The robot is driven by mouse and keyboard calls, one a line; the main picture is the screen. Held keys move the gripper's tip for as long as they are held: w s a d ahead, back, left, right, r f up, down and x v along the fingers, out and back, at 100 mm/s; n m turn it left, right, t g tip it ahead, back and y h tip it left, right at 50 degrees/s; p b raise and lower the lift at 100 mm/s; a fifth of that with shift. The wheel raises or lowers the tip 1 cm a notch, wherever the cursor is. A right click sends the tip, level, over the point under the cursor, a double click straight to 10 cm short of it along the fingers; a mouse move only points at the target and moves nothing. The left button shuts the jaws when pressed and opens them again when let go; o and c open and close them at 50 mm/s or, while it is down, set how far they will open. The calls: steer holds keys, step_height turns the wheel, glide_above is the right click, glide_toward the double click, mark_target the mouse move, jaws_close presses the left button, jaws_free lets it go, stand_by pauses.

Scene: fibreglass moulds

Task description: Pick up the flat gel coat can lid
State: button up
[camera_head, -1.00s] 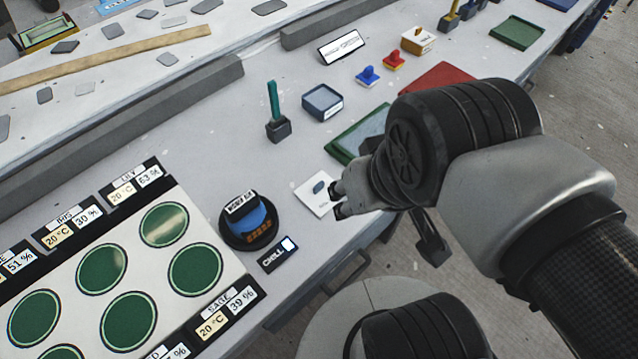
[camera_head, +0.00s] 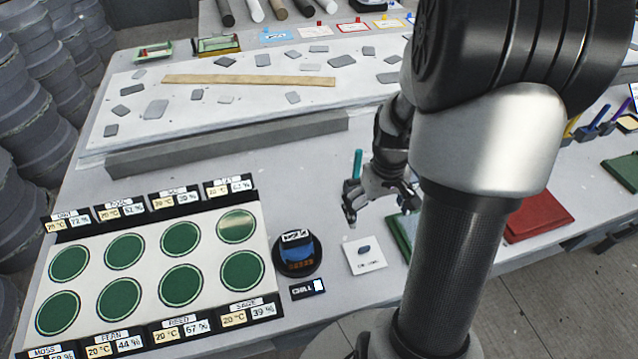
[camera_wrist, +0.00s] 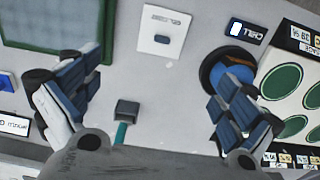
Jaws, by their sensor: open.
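No object is clearly readable as the flat gel coat can lid. A round black disc (camera_head: 281,268) with a blue block and a white label stands beside the green circles; its label is too small to read surely. It also shows in the wrist view (camera_wrist: 208,72), partly behind a finger. A flat white square (camera_head: 365,262) with a small dark blue oval lies right of it, and in the wrist view (camera_wrist: 148,48) between the fingers. My gripper (camera_head: 380,207) is open and empty above the table, behind the white square. It also shows open in the wrist view (camera_wrist: 158,92).
A white panel (camera_head: 160,277) with several green circles and small displays fills the left. A dark-based teal post (camera_wrist: 127,110) stands near my gripper. A green-edged tray (camera_head: 398,238) and red plate (camera_head: 540,216) lie right. A grey bar (camera_head: 225,143) lies behind.

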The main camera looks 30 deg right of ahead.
steer(key=b, duration=0.4)
glide_toward(365, 248)
steer(key=f, duration=0.5)
steer(key=shift+s+d, duration=0.2)
steer(key=f+b, duration=0.1)
steer(key=f, duration=0.1)
steer(key=f+b, duration=0.1)
steer(key=f, duration=0.2)
steer(key=shift+w+a+f+b, duration=0.15)
steer(key=shift+a+f+b, duration=0.05)
steer(key=shift+b, duration=0.15)
steer(key=shift+r, duration=0.1)
steer(key=c, duration=1.2)
steer(key=shift+a, duration=0.1)
steer(key=c, duration=0.9)
steer(key=shift+s, duration=0.2)
